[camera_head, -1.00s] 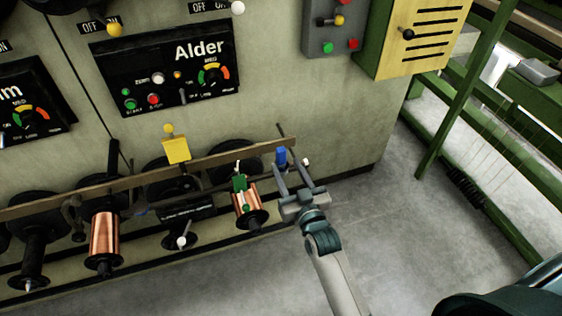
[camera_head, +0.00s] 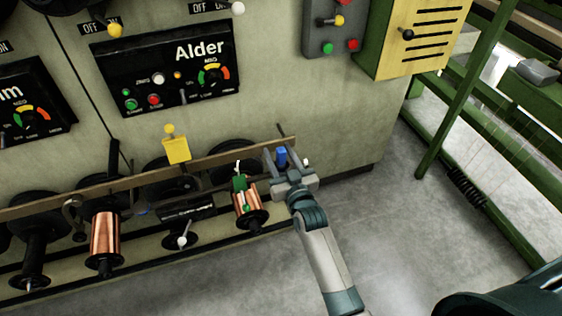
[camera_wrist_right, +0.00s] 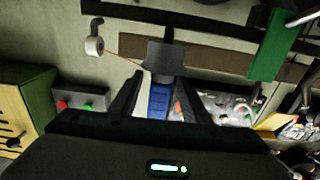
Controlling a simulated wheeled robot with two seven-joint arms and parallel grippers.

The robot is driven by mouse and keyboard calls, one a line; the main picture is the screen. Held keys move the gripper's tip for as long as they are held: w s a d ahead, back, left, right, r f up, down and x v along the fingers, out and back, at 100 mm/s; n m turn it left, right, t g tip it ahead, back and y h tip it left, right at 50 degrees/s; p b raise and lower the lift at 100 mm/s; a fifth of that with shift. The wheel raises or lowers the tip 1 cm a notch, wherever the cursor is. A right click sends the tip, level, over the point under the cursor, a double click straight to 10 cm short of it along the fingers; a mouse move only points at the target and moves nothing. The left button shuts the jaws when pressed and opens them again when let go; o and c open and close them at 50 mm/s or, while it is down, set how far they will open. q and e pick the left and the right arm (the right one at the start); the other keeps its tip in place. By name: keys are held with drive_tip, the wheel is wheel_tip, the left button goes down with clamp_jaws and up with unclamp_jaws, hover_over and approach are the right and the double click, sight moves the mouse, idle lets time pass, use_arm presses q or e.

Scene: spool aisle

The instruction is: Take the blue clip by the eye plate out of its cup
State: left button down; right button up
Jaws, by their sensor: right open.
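The blue clip (camera_head: 281,157) stands upright near the right end of the wooden rail in the head view. My right gripper (camera_head: 287,160) is open, with its fingers on either side of the clip. In the right wrist view the blue clip (camera_wrist_right: 159,101) lies between the two dark fingers of the right gripper (camera_wrist_right: 158,95), with a gap beside it. A grey block (camera_wrist_right: 165,57) sits just beyond the clip. I cannot make out the clip's cup or the eye plate clearly. My left gripper is not in view.
The wooden rail (camera_head: 225,157) runs along the machine front. A green clip (camera_head: 239,184) hangs at the copper spool (camera_head: 246,205) left of the gripper. A yellow tag (camera_head: 177,150) stands farther left. The floor to the right is clear up to the green frame (camera_head: 455,110).

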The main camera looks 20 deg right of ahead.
drive_tip(key=shift+w, duration=1.1)
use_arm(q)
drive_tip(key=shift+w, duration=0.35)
use_arm(e)
clamp_jaws()
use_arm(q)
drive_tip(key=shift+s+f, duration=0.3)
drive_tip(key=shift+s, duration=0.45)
